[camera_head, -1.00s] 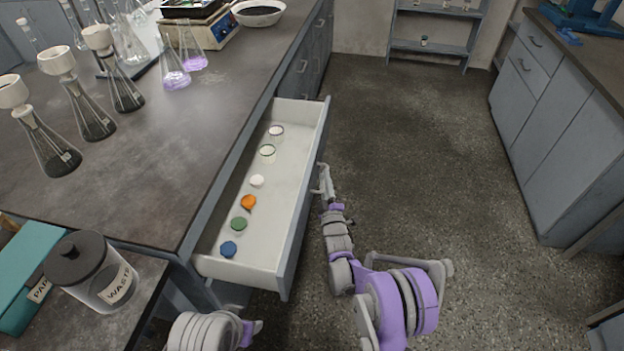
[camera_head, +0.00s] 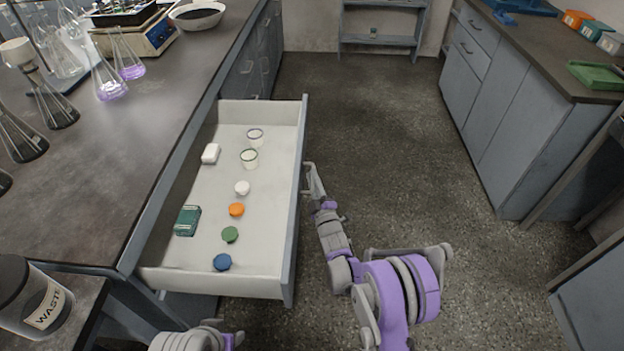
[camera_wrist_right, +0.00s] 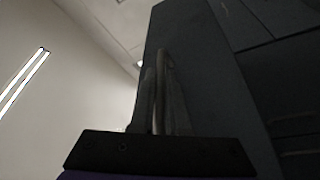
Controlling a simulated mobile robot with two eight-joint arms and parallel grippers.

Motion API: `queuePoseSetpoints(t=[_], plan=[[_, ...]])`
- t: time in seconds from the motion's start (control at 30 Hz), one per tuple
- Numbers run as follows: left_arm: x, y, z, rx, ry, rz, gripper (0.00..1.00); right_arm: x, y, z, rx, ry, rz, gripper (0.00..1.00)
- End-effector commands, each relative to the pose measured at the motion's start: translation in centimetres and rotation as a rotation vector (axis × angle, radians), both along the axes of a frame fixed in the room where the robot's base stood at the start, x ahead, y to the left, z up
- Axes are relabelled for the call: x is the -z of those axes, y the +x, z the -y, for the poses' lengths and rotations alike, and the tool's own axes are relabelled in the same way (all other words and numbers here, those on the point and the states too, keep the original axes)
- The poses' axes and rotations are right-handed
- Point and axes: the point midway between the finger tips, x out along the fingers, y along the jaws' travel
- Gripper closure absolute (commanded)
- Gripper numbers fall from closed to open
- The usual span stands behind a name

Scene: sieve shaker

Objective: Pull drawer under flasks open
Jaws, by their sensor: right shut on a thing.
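The drawer (camera_head: 190,280) under the bench with the flasks is pulled far out; its pale inside shows. In it lie a blue cap, a green cap, an orange cap, a white cap, two small glass cups, a white block and a green box. My right gripper (camera_head: 312,178) is at the drawer's front panel (camera_head: 296,215), shut on its handle, which is mostly hidden. The right wrist view shows the dark panel (camera_wrist_right: 205,75) close up, with the fingers (camera_wrist_right: 160,95) against it. My left arm shows only in part at the bottom edge; its fingertips are not clear.
Flasks (camera_head: 105,80), a balance (camera_head: 140,38) and a white bowl (camera_head: 197,14) stand on the bench (camera_head: 120,140). A waste jar (camera_head: 32,298) is at the lower left. The floor (camera_head: 400,140) to the right is clear up to the cabinets (camera_head: 510,120).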

Motion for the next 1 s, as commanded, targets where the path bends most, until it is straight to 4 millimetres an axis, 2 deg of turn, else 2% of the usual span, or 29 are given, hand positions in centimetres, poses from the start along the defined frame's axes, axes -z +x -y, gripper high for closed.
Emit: queuePoseSetpoints(t=[0.13, 0.17, 0.3, 0.33, 0.67, 0.77, 1.0], plan=[[0.0, 0.0, 0.0, 0.0, 0.0, 0.0, 0.5, 0.0, 0.0, 0.0, 0.0, -0.001, 0.0, 1.0], [0.0, 0.0, 0.0, 0.0, 0.0, 0.0, 0.5, 0.0, 0.0, 0.0, 0.0, -0.001, 0.0, 0.85], [0.0, 0.0, 0.0, 0.0, 0.0, 0.0, 0.5, 0.0, 0.0, 0.0, 0.0, 0.0, 0.0, 0.59], [0.0, 0.0, 0.0, 0.0, 0.0, 0.0, 0.5, 0.0, 0.0, 0.0, 0.0, 0.0, 0.0, 0.56], [-0.1, 0.0, 0.0, 0.0, 0.0, 0.0, 0.5, 0.1, -0.3, 0.1, 0.0, 0.0, 0.0, 0.56], [-0.2, 0.0, 0.0, 0.0, 0.0, 0.0, 0.5, 0.3, -1.3, 0.4, 0.0, -0.001, 0.0, 0.56], [-0.7, -0.1, 0.0, 0.0, 0.0, 0.002, 0.5, 1.2, -5.8, 1.8, 0.001, -0.001, 0.001, 0.56]])
